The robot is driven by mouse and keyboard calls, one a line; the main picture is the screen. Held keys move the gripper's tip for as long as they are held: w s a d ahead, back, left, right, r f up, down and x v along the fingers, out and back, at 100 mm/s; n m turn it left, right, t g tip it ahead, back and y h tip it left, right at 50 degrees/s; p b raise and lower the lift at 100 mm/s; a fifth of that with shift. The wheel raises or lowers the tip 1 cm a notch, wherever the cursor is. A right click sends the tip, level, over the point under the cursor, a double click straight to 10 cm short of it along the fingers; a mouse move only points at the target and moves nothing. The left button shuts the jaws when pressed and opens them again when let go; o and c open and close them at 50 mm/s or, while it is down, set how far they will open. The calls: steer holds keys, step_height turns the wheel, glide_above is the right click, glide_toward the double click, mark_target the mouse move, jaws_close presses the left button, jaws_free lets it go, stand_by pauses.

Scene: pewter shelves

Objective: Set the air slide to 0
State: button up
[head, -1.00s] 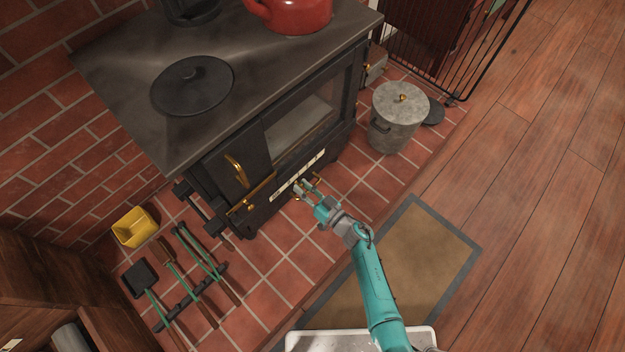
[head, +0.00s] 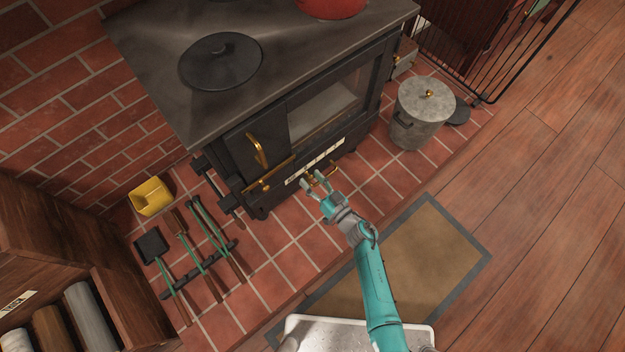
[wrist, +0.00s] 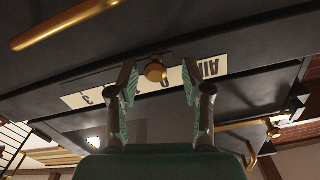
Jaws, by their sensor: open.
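The air slide's brass knob (wrist: 155,71) stands in front of a cream scale strip (wrist: 240,62) low on the stove front. The strip reads AIR, 0 and 3, upside down in the wrist view. The knob appears close to the 0, with the other marks partly hidden. The strip also shows in the head view (head: 315,160), too small to read. My gripper (wrist: 158,84) is open, its two fingers either side of the knob with gaps visible. In the head view my gripper (head: 313,181) is at the stove's lower front.
A brass rail (wrist: 65,25) crosses the stove front near the gripper. A lidded grey pot (head: 423,112) stands right of the stove (head: 262,150). Fire tools (head: 190,260) and a yellow bin (head: 151,196) are at left. A mat (head: 425,250) lies on the open floor.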

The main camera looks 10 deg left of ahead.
steer(key=v, duration=1.2)
stand_by(0.3)
steer(key=s+d+r+m+h, duration=0.2)
steer(key=s+d+r+h, duration=0.2)
steer(key=s+r, duration=0.5)
steer(key=s+d+r+m+t+h, duration=0.1)
steer(key=s+d+r+h, duration=0.3)
steer(key=s+r, duration=0.5)
steer(key=s+d+r+m+t+h, duration=0.1)
steer(key=s+d+r+m+h, duration=0.2)
steer(key=s+d+r, duration=0.3)
steer(key=s+r+h, duration=0.1)
steer(key=s+r, duration=0.1)
steer(key=s, duration=0.3)
steer(key=shift+s+r+h, duration=0.2)
steer(key=shift+r+h, duration=0.2)
